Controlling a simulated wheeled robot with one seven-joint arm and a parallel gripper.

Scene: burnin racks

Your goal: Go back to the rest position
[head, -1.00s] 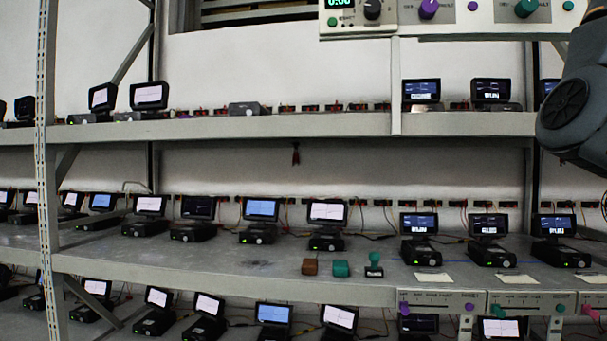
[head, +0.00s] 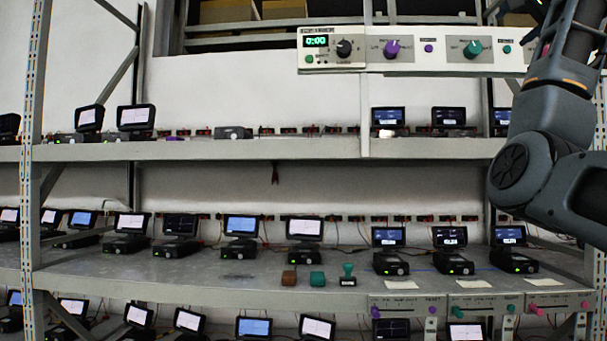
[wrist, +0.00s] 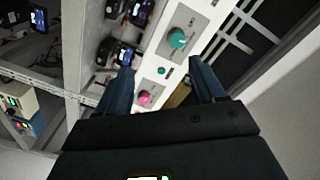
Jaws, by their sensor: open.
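My gripper (wrist: 158,85) shows in the wrist view with its two dark fingers spread apart and nothing between them. Beyond the fingers, the wrist view shows part of a white control panel with a teal knob (wrist: 177,38) and a pink knob (wrist: 144,97). In the head view my arm is at the right edge, raised in front of the racks.
The upper control panel (head: 440,58) has a display reading 0:00. Devices with screens stand on the upper shelf (head: 270,149) and the middle shelf (head: 200,270). A brown block (head: 289,278), a teal block (head: 317,279) and a green-handled stamp (head: 348,275) sit on the middle shelf.

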